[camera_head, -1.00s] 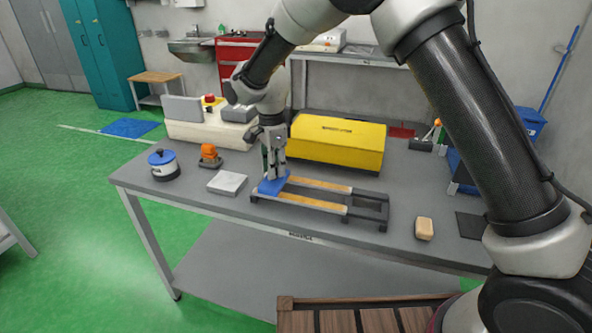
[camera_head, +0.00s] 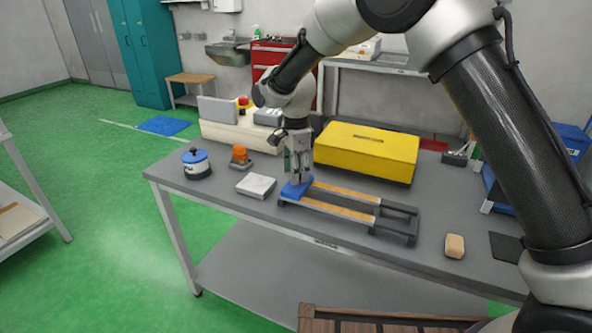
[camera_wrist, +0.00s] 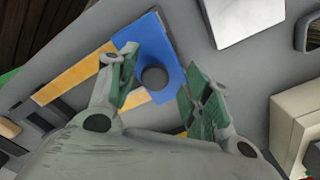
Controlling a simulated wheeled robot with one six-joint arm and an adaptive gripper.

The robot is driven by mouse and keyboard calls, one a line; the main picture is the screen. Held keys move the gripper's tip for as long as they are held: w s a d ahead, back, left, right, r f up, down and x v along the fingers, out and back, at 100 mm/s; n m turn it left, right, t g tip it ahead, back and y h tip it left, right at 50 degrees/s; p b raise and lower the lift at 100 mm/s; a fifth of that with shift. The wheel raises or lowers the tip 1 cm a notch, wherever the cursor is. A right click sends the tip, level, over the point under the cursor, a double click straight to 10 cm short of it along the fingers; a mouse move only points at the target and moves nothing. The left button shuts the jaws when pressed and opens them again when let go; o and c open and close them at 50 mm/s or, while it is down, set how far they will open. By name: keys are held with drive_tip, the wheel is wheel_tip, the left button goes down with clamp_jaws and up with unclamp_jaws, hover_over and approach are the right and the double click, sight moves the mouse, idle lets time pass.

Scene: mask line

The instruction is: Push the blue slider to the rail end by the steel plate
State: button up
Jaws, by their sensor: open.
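The blue slider (camera_head: 292,191) sits at the left end of the rail frame (camera_head: 352,217), the end facing the light grey steel plate (camera_head: 256,186). In the wrist view the slider (camera_wrist: 150,45) has a round dark knob (camera_wrist: 154,77) on top. The plate (camera_wrist: 245,18) lies beyond the slider there, with a strip of bare table between. My gripper (camera_head: 301,180) points down over the slider. In the wrist view its fingers (camera_wrist: 157,80) are spread apart, one on each side of the knob, with visible gaps to it. Contact with the slider's top cannot be told.
A yellow case (camera_head: 366,152) stands close behind the rails. An orange-topped device (camera_head: 240,157) and a blue-lidded pot (camera_head: 196,163) stand to the left. A tan block (camera_head: 455,246) lies to the right. The table front is clear.

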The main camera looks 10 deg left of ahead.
drive_tip(key=shift+r, duration=0.1)
wheel_tip(320, 180, up, 12)
idle(0.4)
